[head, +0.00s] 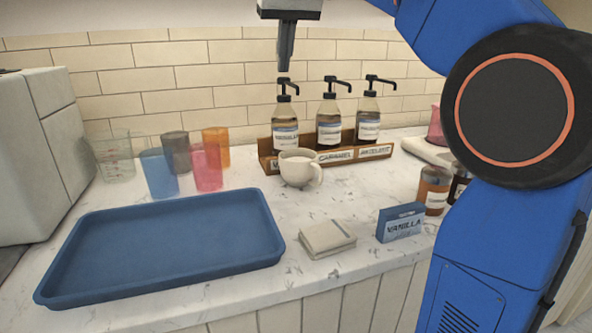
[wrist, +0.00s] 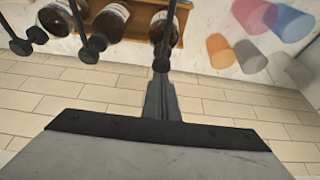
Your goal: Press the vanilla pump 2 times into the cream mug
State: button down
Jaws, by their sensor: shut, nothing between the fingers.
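Three pump bottles stand in a wooden rack (head: 265,160) by the tiled wall. The left bottle (head: 285,115) has a white label I cannot read clearly; its rack label starts with "V" and is mostly hidden by the mug. Its black pump head (head: 285,82) also shows in the wrist view (wrist: 161,63). The cream mug (head: 297,170) stands upright in front of this bottle, handle to the right. My gripper (head: 285,68) points down, shut and empty, just above the left pump head; I cannot tell whether it touches. Its fingers also show in the wrist view (wrist: 161,82).
The middle bottle (head: 329,125) and right bottle (head: 368,120) stand close beside. Coloured cups (head: 207,168) are at left, behind a blue tray (head: 160,250). A napkin stack (head: 327,238), a vanilla box (head: 401,222) and a brown jar (head: 433,190) lie to the front and right.

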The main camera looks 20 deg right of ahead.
jog(key=shift+r, duration=3)
